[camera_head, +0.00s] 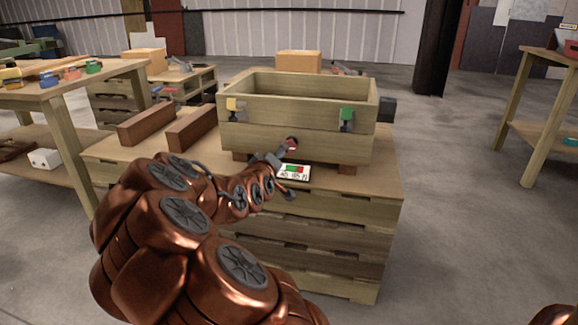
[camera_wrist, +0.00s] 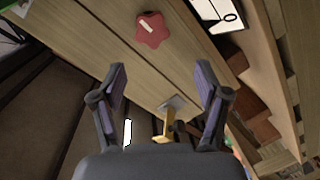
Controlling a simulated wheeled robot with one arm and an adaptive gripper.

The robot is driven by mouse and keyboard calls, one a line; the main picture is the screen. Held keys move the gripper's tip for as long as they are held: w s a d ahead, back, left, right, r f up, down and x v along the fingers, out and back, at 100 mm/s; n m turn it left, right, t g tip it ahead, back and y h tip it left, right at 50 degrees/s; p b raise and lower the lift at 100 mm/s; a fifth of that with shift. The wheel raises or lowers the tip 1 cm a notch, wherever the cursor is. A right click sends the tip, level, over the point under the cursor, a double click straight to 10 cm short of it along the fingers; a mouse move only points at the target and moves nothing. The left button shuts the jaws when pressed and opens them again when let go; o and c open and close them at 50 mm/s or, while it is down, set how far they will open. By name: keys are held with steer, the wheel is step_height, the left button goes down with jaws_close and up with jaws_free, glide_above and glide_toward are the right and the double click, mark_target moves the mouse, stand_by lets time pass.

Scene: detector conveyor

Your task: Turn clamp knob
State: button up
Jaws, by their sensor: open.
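The red star-shaped clamp knob (camera_wrist: 152,30) with a pale mark sits on the wooden face of a box in the wrist view. In the head view it shows small and red (camera_head: 292,143), low on the front of the wooden box (camera_head: 310,144). My gripper (camera_wrist: 160,76) is open, with its two dark fingers spread and nothing between them. The knob lies beyond the fingertips, apart from them. A yellow clamp (camera_head: 233,106) is at the box's left and a green clamp (camera_head: 346,117) at its right. The yellow clamp also shows in the wrist view (camera_wrist: 168,126).
The box stands on a pallet-like table (camera_head: 375,188). A white card (camera_head: 294,172) with red and green marks lies near my gripper. Two brown beams (camera_head: 146,124) (camera_head: 192,128) lie left of the box. Clear floor (camera_head: 455,210) lies to the right.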

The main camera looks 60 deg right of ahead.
mark_target(289, 153)
steer(key=shift+n+h, duration=0.3)
steer(key=shift+h, duration=0.5)
steer(key=shift+s+d+f+b+x, duration=0.1)
steer(key=shift+s+f+b+x, duration=0.15)
steer(key=shift+b+x, duration=1)
steer(key=shift+s+d+f+b+x, duration=0.15)
steer(key=shift+f+b+x, duration=0.15)
steer(key=shift+x, duration=1.8)
steer(key=shift+s+a+f+b+x, duration=0.1)
steer(key=shift+s+f+b+x, duration=0.15)
steer(key=shift+b+x, duration=1)
steer(key=shift+w+d+p, duration=0.15)
steer(key=shift+d+p, duration=0.3)
steer(key=shift+d, duration=0.1)
steer(key=shift+r, duration=0.1)
steer(key=c, duration=1.2)
